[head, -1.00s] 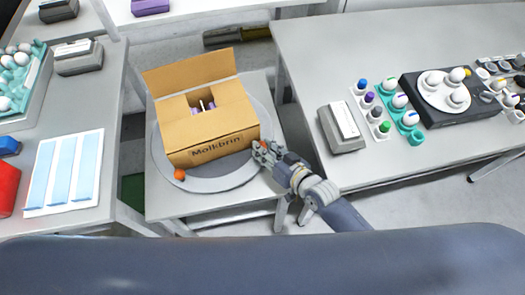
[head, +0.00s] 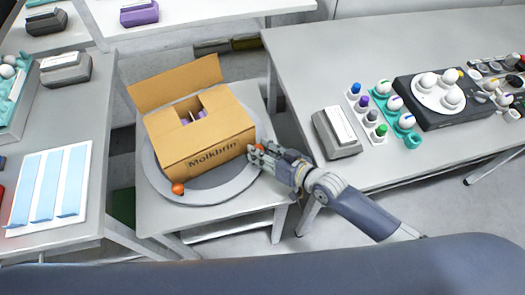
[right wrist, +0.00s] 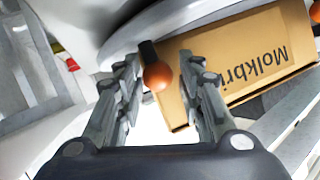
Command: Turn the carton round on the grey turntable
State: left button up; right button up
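The open brown carton (head: 205,150), marked "Molkbrin", sits upright on the round grey turntable (head: 225,190). Its back flap stands up and purple items show inside. The turntable has an orange knob (head: 178,189) at its front left rim and another orange knob (head: 259,148) at its right rim. My right gripper (head: 256,158) is at the right knob. In the right wrist view, my right gripper (right wrist: 160,68) has its fingers apart on either side of that knob (right wrist: 157,76), with gaps showing. The carton (right wrist: 240,60) lies just beyond the fingers. My left gripper is out of view.
The turntable stands on a small grey table (head: 160,222) between two larger ones. The right table (head: 310,70) holds a grey device (head: 337,132), colored bottles and a black machine (head: 440,115). The left table (head: 95,130) holds a white tray with blue strips (head: 20,200).

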jog(key=shift+d, duration=0.1)
jog(key=shift+s+d, duration=0.15)
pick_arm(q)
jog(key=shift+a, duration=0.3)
pick_arm(e)
jog(key=v, duration=1.1)
jog(key=shift+s+r, duration=0.15)
jog(key=shift+s, duration=0.05)
jog(key=shift+d, duration=0.1)
